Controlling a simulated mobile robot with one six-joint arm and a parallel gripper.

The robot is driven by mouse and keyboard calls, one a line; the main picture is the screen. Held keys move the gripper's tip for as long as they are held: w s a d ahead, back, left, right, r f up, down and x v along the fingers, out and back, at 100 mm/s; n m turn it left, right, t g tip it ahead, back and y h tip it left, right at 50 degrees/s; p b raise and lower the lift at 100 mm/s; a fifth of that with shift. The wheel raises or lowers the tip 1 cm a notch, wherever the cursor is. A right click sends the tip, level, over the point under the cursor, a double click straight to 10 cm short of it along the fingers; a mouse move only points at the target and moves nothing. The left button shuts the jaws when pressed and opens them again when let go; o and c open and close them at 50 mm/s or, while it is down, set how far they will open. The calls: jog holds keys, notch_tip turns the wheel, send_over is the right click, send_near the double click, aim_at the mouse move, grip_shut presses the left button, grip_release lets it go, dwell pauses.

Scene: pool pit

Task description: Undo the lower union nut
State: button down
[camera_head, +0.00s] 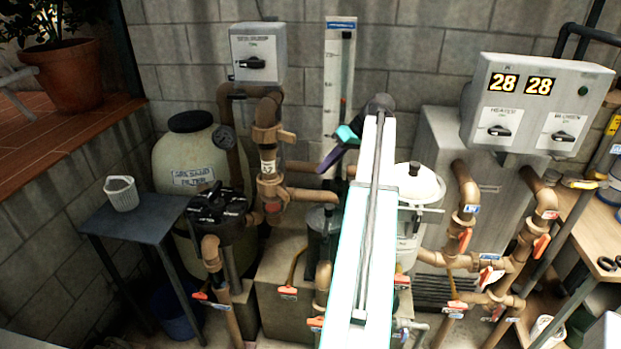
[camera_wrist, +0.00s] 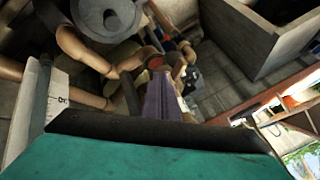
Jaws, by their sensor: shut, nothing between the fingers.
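A brown vertical pipe (camera_head: 268,160) stands beside the sand filter, with a thick fitting at its top and a lower, wider collar (camera_head: 271,187) that looks like the lower union nut. I cannot be certain which ring is the nut. My gripper (camera_head: 322,170), with teal and purple parts, is in the air to the right of this pipe, apart from the collar in the picture. Its purple fingers (camera_wrist: 160,85) are together and empty in the wrist view. In that view a reddish ring (camera_wrist: 155,62) on brown piping shows just beyond the fingertips.
My white arm hides part of the middle. A black multiport valve (camera_head: 216,206) and the tan sand filter (camera_head: 183,157) stand left. A white lidded vessel (camera_head: 417,184), pipes with orange-handled valves (camera_head: 464,240) and a grey control box (camera_head: 535,105) crowd the right. A small table (camera_head: 140,218) holds a white basket.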

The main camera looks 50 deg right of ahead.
aim_at(275, 186)
jog(key=w+a+f+p, duration=0.4)
jog(key=w+a+f, duration=0.1)
jog(key=a+f, duration=0.2)
jog(key=shift+w+a+f+p, duration=0.25)
jog(key=shift+f+p, duration=0.1)
jog(key=shift+p, duration=0.05)
dwell(0.4)
jog(key=shift+s+a, duration=0.1)
jog(key=shift+s, duration=0.1)
dwell(0.4)
